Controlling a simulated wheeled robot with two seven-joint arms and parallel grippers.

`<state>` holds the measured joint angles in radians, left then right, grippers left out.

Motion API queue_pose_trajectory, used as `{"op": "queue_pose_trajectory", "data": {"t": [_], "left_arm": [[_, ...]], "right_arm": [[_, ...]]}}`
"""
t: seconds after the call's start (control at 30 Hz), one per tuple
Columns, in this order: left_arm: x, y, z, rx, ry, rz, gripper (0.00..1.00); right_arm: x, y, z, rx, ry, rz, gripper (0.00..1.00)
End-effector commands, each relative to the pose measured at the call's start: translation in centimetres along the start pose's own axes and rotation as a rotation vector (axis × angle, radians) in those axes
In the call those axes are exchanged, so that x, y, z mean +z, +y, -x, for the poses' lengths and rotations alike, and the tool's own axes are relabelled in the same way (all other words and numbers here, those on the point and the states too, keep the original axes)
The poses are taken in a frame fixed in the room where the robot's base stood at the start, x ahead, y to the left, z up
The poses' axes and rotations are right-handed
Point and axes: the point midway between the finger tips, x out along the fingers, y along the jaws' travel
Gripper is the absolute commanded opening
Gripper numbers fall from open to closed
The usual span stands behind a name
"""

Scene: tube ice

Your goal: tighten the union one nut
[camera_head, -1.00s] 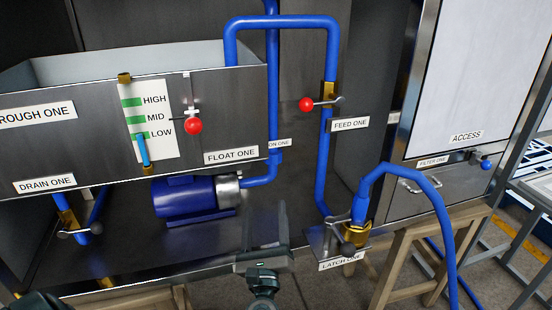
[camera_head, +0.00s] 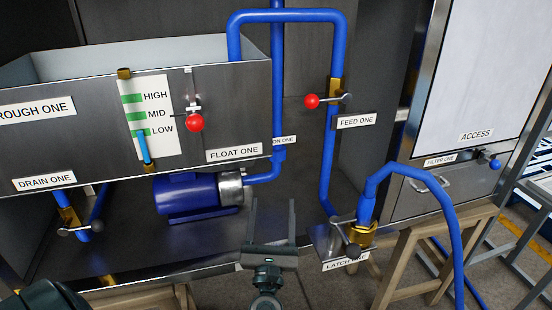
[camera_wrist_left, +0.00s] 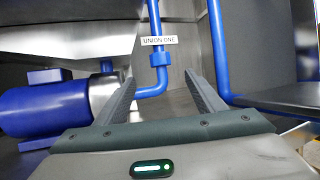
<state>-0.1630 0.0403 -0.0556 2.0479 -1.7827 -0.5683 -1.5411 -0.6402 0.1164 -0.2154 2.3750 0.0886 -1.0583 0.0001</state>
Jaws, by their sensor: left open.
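The union one nut is a blue collar (camera_head: 279,154) on the blue vertical pipe, right of the trough's lower corner in the head view. In the left wrist view the nut (camera_wrist_left: 159,58) shows just below the UNION ONE label (camera_wrist_left: 159,41). My left gripper (camera_head: 273,202) is open and empty, below the nut in the head view. In the left wrist view its two fingers (camera_wrist_left: 160,82) point forward, with the nut ahead between their lines and apart from them. My right gripper is not in view.
A blue pump (camera_head: 197,195) stands left of the pipe. The trough (camera_head: 90,110) overhangs at upper left. The feed pipe (camera_head: 327,165), a latch fitting (camera_head: 362,236) and a blue hose (camera_head: 452,230) stand to the right.

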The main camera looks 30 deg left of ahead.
Motion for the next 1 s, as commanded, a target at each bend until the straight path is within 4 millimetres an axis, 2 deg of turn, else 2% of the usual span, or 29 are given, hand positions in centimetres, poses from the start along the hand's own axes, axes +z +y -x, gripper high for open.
{"op": "queue_pose_trajectory", "data": {"t": [0.43, 0.7, 1.0], "left_arm": [[0.3, 0.0, -7.8, 0.0, -0.003, 0.002, 0.63], [0.2, 0.0, -12.4, 0.0, -0.002, 0.002, 0.63], [0.1, 0.0, -15.2, 0.0, -0.001, 0.002, 0.63]], "right_arm": [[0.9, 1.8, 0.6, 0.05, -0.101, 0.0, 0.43], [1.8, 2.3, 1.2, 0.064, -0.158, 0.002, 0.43], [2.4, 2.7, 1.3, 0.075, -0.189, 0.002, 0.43]]}}
